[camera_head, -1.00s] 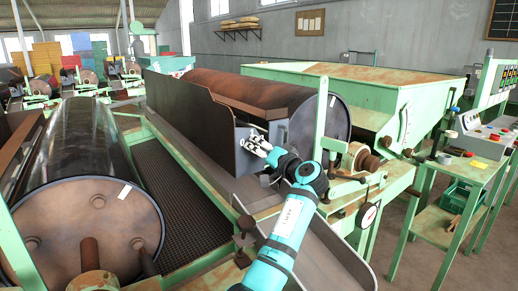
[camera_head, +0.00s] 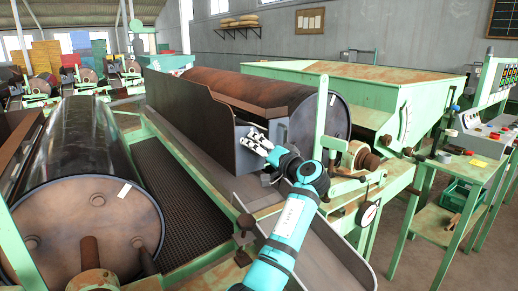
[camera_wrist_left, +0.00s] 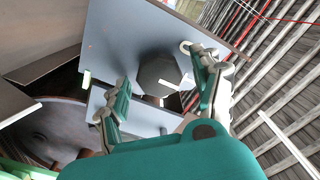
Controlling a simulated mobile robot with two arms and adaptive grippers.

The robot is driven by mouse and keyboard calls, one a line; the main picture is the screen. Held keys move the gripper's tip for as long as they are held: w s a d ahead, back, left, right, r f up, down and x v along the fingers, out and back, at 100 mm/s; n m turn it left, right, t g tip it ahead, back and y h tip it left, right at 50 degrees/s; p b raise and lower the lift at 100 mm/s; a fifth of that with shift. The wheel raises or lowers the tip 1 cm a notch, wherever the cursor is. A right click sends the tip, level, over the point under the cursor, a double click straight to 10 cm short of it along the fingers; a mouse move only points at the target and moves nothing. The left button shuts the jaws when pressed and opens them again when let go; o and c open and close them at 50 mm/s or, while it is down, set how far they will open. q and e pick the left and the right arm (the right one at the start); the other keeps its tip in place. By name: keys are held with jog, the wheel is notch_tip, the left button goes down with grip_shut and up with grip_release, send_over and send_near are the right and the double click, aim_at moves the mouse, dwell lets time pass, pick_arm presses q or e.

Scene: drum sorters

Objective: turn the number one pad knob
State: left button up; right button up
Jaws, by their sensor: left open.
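A dark faceted knob (camera_wrist_left: 158,74) with a white pointer mark stands out from a grey metal plate (camera_wrist_left: 112,42) in the left wrist view. My left gripper (camera_wrist_left: 155,72) is open, with one finger on each side of the knob. I cannot tell whether the fingers touch it. In the head view my left gripper (camera_head: 254,142) is at the grey end plate of the middle drum machine, and the knob is hidden behind the fingers. No number is readable on the plate. My right gripper is not in view.
A rusty drum (camera_head: 262,92) lies behind the plate. A dark drum (camera_head: 85,190) is at the left. A green post (camera_head: 321,125) and linkage stand close to the right of my left wrist. A control panel (camera_head: 482,132) is at the far right.

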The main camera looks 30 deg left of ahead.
pick_arm(q)
jog(key=v, duration=1.1)
jog(key=shift+d, duration=0.25)
jog(key=shift+s, duration=0.1)
